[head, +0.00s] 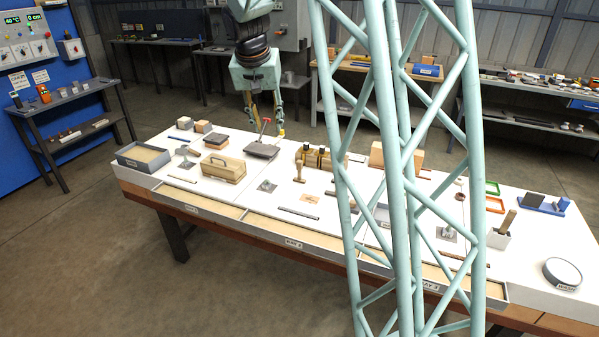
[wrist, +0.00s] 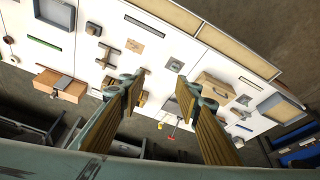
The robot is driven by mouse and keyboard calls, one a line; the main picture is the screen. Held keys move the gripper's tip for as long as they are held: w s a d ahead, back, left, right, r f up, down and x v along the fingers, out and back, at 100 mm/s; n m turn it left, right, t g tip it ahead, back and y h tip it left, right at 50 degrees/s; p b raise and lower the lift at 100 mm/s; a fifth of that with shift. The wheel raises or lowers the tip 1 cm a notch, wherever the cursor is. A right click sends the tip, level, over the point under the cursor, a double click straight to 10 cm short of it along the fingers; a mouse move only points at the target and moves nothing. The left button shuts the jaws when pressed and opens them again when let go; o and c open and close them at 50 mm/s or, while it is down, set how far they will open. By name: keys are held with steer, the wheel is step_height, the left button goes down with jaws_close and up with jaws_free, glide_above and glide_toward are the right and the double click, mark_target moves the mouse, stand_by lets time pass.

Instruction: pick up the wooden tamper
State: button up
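The wooden tamper (head: 299,172) appears to be the small upright wooden piece with a wider top, standing near the middle of the white table. In the wrist view a similar wooden piece (wrist: 107,54) shows left of my fingers. My gripper (head: 266,130) hangs over the table's back side, behind and left of the tamper in the head view. In the wrist view my gripper (wrist: 158,82) has its two fingers wide apart, with nothing between them. The tamper is apart from the fingers.
A wooden toolbox (head: 223,168), a dark pan (head: 261,151) and dark-topped wooden pieces (head: 313,158) stand near the tamper. A flat dark bar (head: 299,213) lies in front. A lattice column (head: 395,150) hides part of the table's right half. A grey tray (head: 143,156) is at left.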

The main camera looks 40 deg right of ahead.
steer(key=w+d+f+m+p, duration=0.2)
steer(key=w+d+f, duration=0.65)
steer(key=d, duration=0.25)
steer(key=m+p, duration=0.1)
steer(key=m, duration=0.1)
glide_toward(299, 161)
step_height(299, 161, up, 3)
steer(key=a, duration=0.2)
steer(key=shift+d+f+g+h, duration=0.1)
steer(key=shift+d+g+h, duration=0.05)
steer(key=shift+g+h, duration=0.25)
steer(key=shift+x, duration=4.3)
steer(key=shift+f, duration=0.15)
steer(key=shift+x, duration=2.45)
